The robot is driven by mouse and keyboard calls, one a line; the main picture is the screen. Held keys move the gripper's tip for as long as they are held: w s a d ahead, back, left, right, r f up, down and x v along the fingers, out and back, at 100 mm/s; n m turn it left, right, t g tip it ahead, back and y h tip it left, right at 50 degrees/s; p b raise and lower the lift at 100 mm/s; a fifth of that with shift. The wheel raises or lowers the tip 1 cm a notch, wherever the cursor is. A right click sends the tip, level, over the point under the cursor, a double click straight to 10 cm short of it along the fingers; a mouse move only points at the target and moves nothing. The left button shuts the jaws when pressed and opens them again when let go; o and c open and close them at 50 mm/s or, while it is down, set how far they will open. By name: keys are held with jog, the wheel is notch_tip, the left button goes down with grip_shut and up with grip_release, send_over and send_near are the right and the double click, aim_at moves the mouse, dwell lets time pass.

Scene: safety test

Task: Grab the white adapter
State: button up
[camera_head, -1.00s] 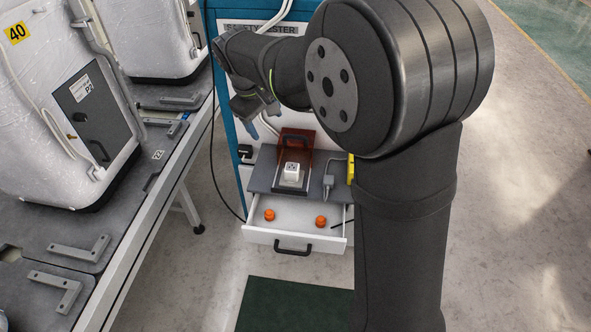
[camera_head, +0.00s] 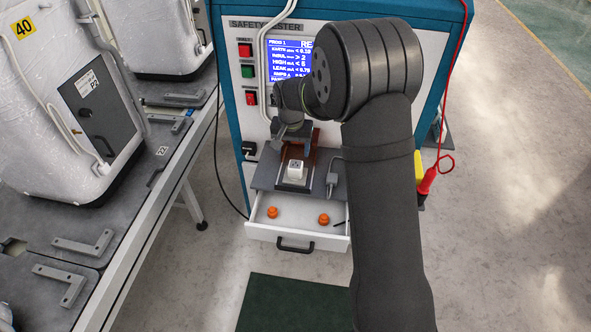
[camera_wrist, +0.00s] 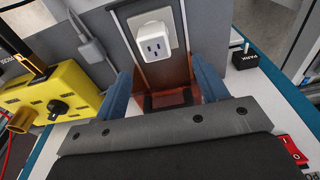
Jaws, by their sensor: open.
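The white adapter (camera_head: 295,169) sits on a small plate on the grey shelf of the safety tester, above the open drawer. In the wrist view the adapter (camera_wrist: 157,42) shows its socket holes, upper middle, beyond my fingers. My gripper (camera_head: 290,146) is just behind and above the adapter in the head view, in front of the tester panel. In the wrist view my gripper's two blue fingers (camera_wrist: 162,92) are spread apart, with the adapter lying ahead between their lines and nothing held. A reddish-brown hinged cover (camera_head: 316,148) stands raised behind the adapter.
A grey plug (camera_head: 332,180) with a cable lies right of the adapter. The open white drawer (camera_head: 298,237) holds two orange knobs (camera_head: 272,212). A yellow box (camera_wrist: 55,95) is at the left in the wrist view. A red probe (camera_head: 428,180) hangs at the tester's right side.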

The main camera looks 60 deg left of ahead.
aim_at(296, 165)
notch_tip(296, 165, down, 3)
jog(key=shift+w+a+f, duration=0.1)
jog(key=shift+w+f, duration=0.2)
jog(key=shift+f, duration=1.15)
jog(key=shift+w+f, duration=0.2)
jog(key=shift+f, duration=1.15)
jog(key=c, duration=1.1)
